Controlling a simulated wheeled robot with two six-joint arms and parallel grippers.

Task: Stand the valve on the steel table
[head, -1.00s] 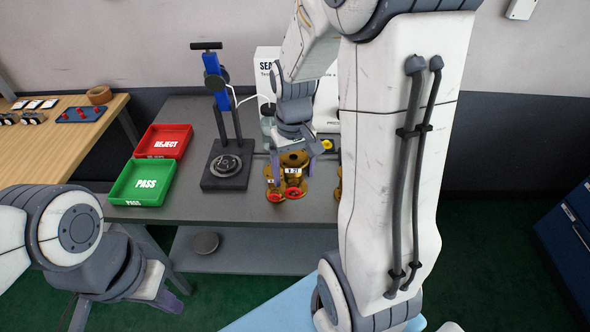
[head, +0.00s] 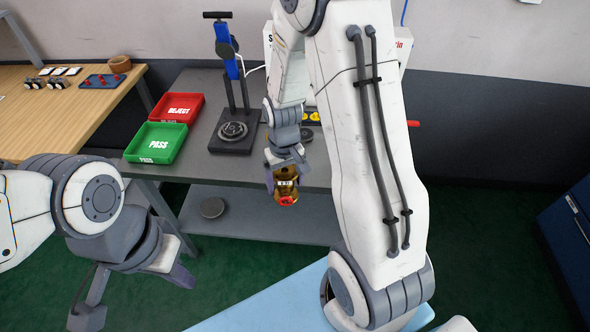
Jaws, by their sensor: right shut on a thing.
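The brass valve (head: 284,185) with a red part at its lower end and a small white label is in my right gripper (head: 285,168). The gripper's fingers are shut around its upper part. The valve appears at the front edge of the grey steel table (head: 211,170), with the lower shelf behind it in the picture; its height above the tabletop is hard to tell. My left gripper (head: 136,297) is open and empty, low at the left in front of the table.
A green PASS tray (head: 157,143) and a red REJECT tray (head: 178,107) sit at the table's left. A blue-columned test stand (head: 232,142) stands beside them. A round disc (head: 213,208) lies on the lower shelf. My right arm hides the table's right part.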

